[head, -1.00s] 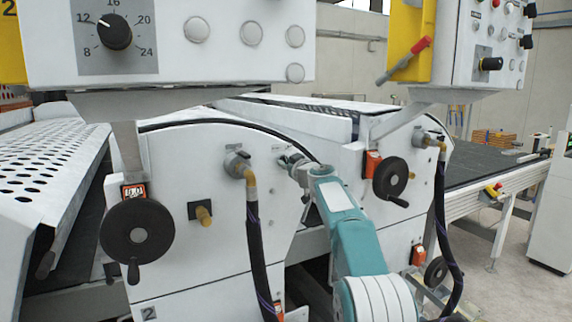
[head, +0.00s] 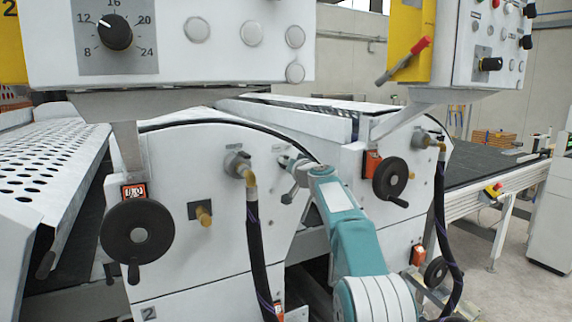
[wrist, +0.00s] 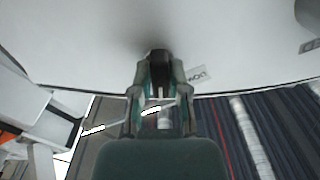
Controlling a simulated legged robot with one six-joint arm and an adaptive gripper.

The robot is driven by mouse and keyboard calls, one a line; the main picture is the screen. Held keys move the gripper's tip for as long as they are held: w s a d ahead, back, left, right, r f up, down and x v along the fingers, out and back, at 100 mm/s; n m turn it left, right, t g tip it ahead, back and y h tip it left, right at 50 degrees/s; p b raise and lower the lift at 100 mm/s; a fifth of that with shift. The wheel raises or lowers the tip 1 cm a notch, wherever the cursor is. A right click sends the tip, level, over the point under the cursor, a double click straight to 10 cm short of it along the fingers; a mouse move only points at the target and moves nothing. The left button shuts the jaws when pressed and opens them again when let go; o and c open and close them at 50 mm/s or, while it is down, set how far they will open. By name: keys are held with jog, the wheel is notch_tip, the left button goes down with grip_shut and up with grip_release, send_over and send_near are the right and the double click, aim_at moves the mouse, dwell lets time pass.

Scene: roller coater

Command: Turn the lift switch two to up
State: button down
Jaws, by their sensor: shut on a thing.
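A small black switch lever (wrist: 159,66) sticks out from the white machine side panel (wrist: 80,40) in the wrist view. My gripper (wrist: 158,92) is shut on it, one finger on each side. A small label (wrist: 197,75) beside the switch appears to read "DOWN", seen inverted and partly hidden by my gripper. In the head view, my gripper (head: 289,180) is at the panel, left of the right-hand black handwheel. The switch is small there and mostly hidden by my gripper, so its exact setting cannot be told.
A black hose (head: 256,240) hangs just left of my gripper. Black handwheels stand on both sides, left (head: 138,232) and right (head: 390,180). A control box (head: 160,45) overhangs above. In the wrist view, striped rollers (wrist: 245,130) lie below the panel edge.

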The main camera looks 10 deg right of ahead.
jog(key=shift+w+f, duration=0.1)
jog(key=shift+f, duration=0.15)
dwell(0.3)
jog(key=c, duration=0.6)
grip_release()
jog(key=shift+r, duration=0.1)
jog(key=v, duration=1.2)
